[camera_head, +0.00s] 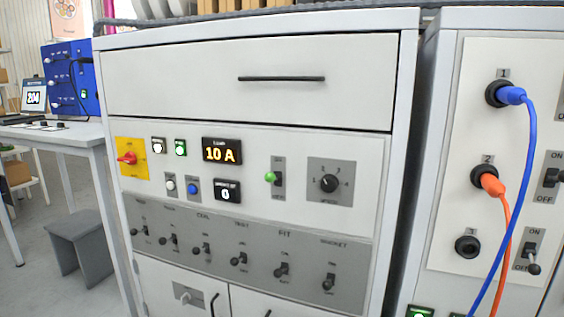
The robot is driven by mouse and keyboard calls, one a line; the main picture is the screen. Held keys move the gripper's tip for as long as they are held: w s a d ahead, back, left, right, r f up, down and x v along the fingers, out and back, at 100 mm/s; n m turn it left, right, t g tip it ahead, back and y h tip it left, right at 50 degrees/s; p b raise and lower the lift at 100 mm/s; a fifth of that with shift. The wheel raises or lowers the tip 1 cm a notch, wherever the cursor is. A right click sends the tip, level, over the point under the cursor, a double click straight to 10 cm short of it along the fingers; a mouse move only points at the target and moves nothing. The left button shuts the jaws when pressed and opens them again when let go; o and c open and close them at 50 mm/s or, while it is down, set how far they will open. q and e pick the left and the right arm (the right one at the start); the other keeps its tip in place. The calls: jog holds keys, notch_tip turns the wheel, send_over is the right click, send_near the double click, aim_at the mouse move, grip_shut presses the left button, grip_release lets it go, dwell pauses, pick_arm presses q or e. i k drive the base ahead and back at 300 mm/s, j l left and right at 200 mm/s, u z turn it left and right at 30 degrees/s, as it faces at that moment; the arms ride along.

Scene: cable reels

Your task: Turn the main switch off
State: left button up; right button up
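The main switch appears to be the red rotary knob (127,158) on a yellow plate (133,146) at the left end of the cabinet's control panel. Its small lettering is too blurred to read. A green lamp (180,148) beside it is lit, and an orange display (221,151) reads 10 A. Neither of my grippers shows in the view, and nothing touches the knob.
The cabinet has a closed drawer (250,85) above the panel and a row of toggle switches (240,258) below. At right, blue (528,140) and orange (504,225) cables plug into another panel. A grey stool (82,245) stands at left.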

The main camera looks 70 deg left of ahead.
aim_at(129, 157)
jog(key=u, duration=3.2)
jog(key=i, duration=0.25)
